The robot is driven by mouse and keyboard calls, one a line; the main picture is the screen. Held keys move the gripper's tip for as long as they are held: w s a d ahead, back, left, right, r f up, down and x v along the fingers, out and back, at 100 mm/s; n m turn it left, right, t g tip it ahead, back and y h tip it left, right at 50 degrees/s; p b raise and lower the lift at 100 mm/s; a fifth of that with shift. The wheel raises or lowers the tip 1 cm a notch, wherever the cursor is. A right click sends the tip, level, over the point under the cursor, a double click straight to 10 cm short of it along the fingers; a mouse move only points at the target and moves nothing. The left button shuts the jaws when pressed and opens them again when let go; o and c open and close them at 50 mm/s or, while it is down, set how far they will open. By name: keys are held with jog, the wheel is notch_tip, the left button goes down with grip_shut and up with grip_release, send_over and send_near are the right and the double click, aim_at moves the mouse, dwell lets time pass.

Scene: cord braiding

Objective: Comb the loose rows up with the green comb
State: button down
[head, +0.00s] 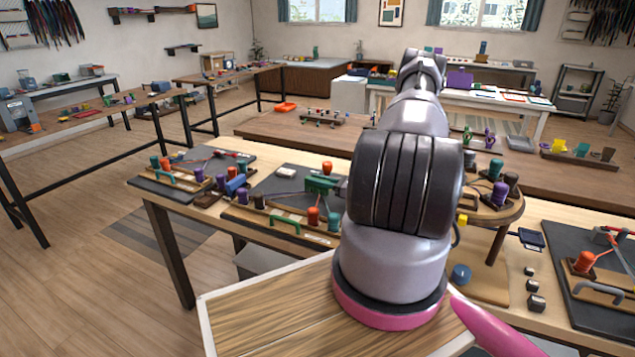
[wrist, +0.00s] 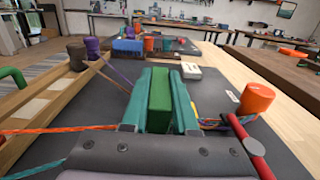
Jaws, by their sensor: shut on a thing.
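In the wrist view, my gripper (wrist: 161,73) has its two teal fingers closed on a green block, the green comb (wrist: 160,95). The comb's teeth are hidden. The gripper is over a dark mat (wrist: 70,150), between a wooden board (wrist: 32,105) on the left and an orange spool (wrist: 257,98) on the right. An orange cord (wrist: 60,130) runs from the left toward the gripper, and thin coloured cords (wrist: 212,122) show on its right. I cannot tell whether the comb touches the cords.
A brown spool (wrist: 76,56) and a purple spool (wrist: 92,47) stand on the board. A red bar (wrist: 249,146) lies close to the right of my gripper. More spools (wrist: 150,44) stand behind. In the head view, a round wooden stand (head: 497,212) is right of my arm.

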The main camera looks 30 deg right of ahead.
jog(key=shift+s+a+r, duration=0.1)
jog(key=shift+a+r, duration=0.05)
jog(key=shift+r, duration=1.3)
jog(key=shift+s+a+r, duration=0.1)
jog(key=shift+r, duration=1.4)
jog(key=shift+s+a+r, duration=0.1)
jog(key=shift+a+r, duration=0.05)
jog(key=shift+r, duration=1.3)
jog(key=w+a+r+m+t+h, duration=0.2)
jog(key=a+m+h, duration=0.1)
jog(key=a+h, duration=0.2)
jog(key=w+a+r+m+t+h, duration=0.1)
jog(key=w+a+r+m+h, duration=0.1)
jog(key=a+h, duration=0.4)
jog(key=shift+w+a+r+m+t, duration=0.2)
jog(key=shift+w+a+m+t, duration=0.25)
jog(key=shift+a+m, duration=1)
jog(key=shift+a, duration=0.15)
